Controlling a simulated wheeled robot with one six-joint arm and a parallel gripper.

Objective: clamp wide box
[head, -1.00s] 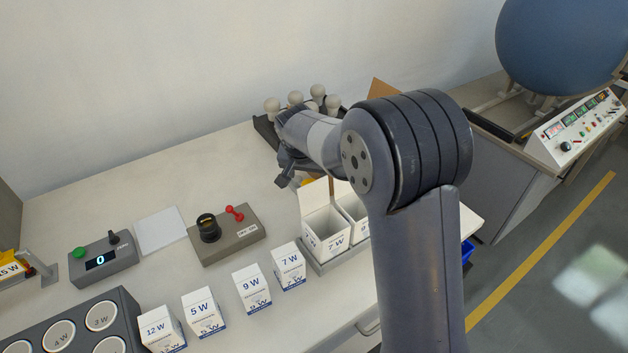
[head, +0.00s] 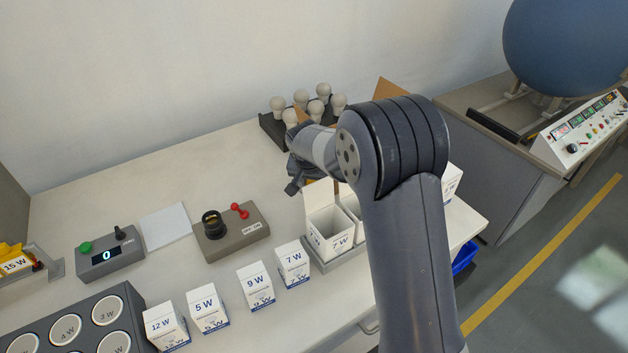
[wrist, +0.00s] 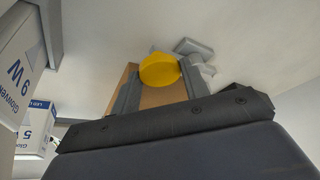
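My gripper (wrist: 160,85) shows in the wrist view with its two dark fingers apart. A brown cardboard surface (wrist: 165,96) lies between and partly behind them; I cannot tell whether they touch it. A yellow rounded piece (wrist: 160,68) shows at the fingertips. In the head view my arm hides most of the gripper, which is above the bench beyond the open white 7 W box (head: 331,232). A brown cardboard flap (head: 391,88) shows behind my arm. I cannot tell for certain which box is the wide one.
Closed white boxes 12 W (head: 166,327), 5 W (head: 208,311), 9 W (head: 256,287) and 7 W (head: 292,265) line the front. Several bulbs (head: 301,97) stand in a dark rack behind my wrist. A switch box (head: 232,234) sits mid-bench. The bench's back left is clear.

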